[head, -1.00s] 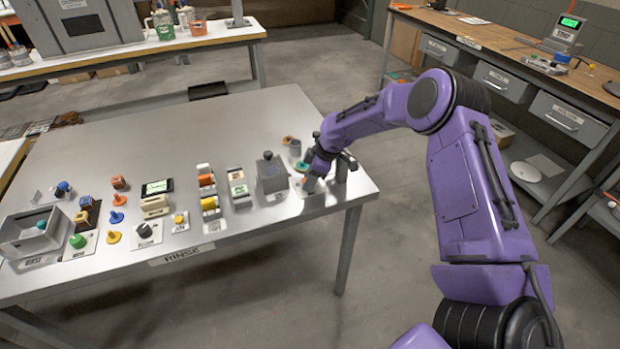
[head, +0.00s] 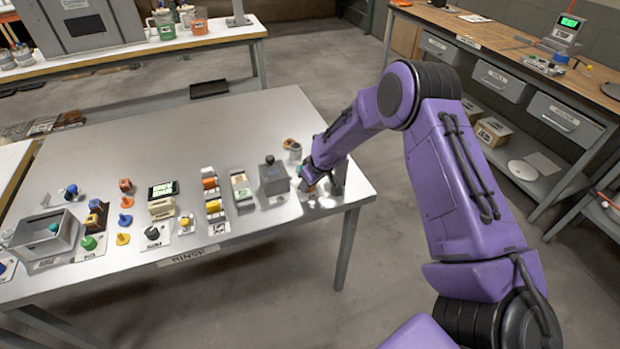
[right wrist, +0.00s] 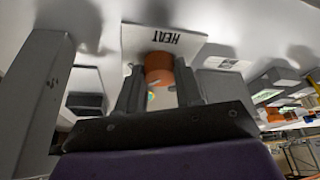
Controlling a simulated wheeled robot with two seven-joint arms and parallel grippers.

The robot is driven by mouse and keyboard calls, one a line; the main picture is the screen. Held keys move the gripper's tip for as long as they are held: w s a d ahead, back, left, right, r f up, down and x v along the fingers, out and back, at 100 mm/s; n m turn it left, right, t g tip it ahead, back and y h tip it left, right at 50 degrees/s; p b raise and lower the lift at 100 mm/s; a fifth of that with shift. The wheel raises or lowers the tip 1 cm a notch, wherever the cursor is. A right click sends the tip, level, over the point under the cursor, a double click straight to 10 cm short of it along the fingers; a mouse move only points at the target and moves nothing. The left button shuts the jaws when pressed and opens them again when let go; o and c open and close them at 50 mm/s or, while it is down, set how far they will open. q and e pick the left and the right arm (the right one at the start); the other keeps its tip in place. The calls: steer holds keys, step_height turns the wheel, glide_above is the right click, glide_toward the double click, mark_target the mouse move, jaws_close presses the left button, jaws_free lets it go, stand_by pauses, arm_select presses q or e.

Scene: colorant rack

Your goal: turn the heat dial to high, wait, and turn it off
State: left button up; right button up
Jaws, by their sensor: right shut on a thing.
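The heat dial (right wrist: 158,68) is an orange round knob in front of a white plate marked HEAT (right wrist: 190,42) in the right wrist view. My right gripper (right wrist: 159,88) has its two dark fingers on either side of the knob and is shut on it. In the head view the right gripper (head: 321,181) is at the right end of the metal table and hides most of the dial. The dial's setting cannot be read. My left gripper is not in view.
A grey box-shaped device (head: 273,178) stands just left of the right gripper, with small cups (head: 294,152) behind. Several knobs, buttons and small devices line the table's front edge to the left. The back of the metal table (head: 190,130) is clear.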

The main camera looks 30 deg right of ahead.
steer(key=shift+a+m+h+p, duration=0.1)
steer(key=shift+m+h+p, duration=0.75)
steer(key=shift+m, duration=0.95)
steer(key=o, duration=1)
steer(key=shift+o, duration=0.2)
steer(key=d+b+v, duration=0.1)
steer(key=v, duration=0.9)
steer(key=shift+s+a+r, duration=0.2)
steer(key=shift+a+r, duration=0.1)
steer(key=shift+a, duration=0.15)
steer(key=shift+w, duration=0.1)
